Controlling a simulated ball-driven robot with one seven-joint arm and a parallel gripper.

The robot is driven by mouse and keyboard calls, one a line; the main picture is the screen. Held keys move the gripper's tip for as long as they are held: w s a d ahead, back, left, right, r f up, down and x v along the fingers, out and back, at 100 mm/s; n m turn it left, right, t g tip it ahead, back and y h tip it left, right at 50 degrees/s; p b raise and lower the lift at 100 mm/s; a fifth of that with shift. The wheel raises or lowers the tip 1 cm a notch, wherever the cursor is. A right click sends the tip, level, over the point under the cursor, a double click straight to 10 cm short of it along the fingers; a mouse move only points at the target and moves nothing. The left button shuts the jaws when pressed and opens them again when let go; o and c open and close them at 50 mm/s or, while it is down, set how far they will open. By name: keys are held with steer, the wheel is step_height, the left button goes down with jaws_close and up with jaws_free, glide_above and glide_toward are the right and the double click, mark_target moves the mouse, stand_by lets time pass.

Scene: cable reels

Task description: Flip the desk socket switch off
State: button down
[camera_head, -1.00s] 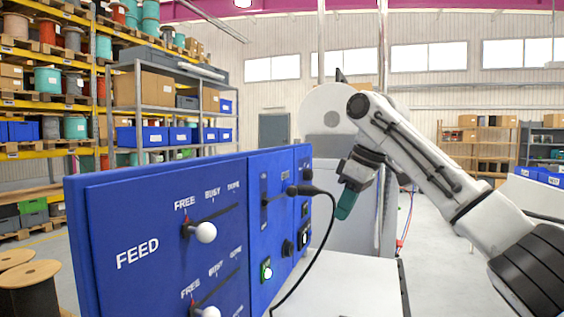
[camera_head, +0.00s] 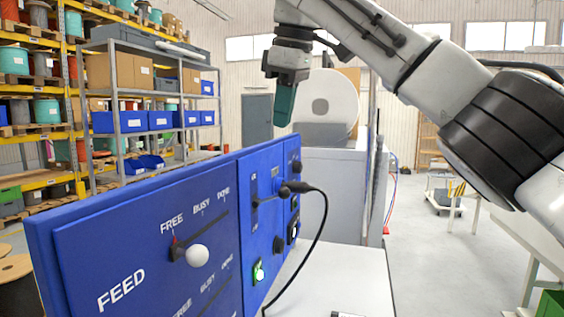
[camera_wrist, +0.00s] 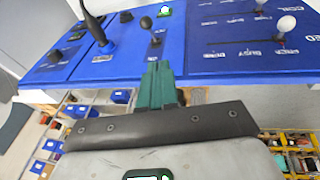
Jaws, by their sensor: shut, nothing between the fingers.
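The blue control panel (camera_head: 130,240) stands at the front left in the head view. Its middle section carries a green-lit switch (camera_head: 259,272), which also shows at the top of the wrist view (camera_wrist: 165,11). A black plug with a cable (camera_head: 298,187) sits above it, and a dark switch (camera_head: 293,230) is on the right section. I cannot tell which one is the desk socket switch, or its position. My gripper (camera_head: 284,122), with teal fingers, is shut and empty above the panel's top edge. In the wrist view its fingers (camera_wrist: 156,85) point toward the middle section, overlapping it.
The FEED section has a white-knobbed lever (camera_head: 197,255). The black cable (camera_head: 318,240) hangs in front of the panel's right part. A light table top (camera_head: 345,280) lies beside the panel. Shelves with boxes (camera_head: 150,100) stand behind; open floor (camera_head: 430,240) is at the right.

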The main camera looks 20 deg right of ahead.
glide_toward(279, 191)
step_height(279, 191, down, 2)
steer(key=a, duration=0.2)
steer(key=f, duration=0.1)
steer(key=w+d+f+p, duration=0.1)
steer(key=f, duration=0.2)
steer(key=shift+w+d+p, duration=0.3)
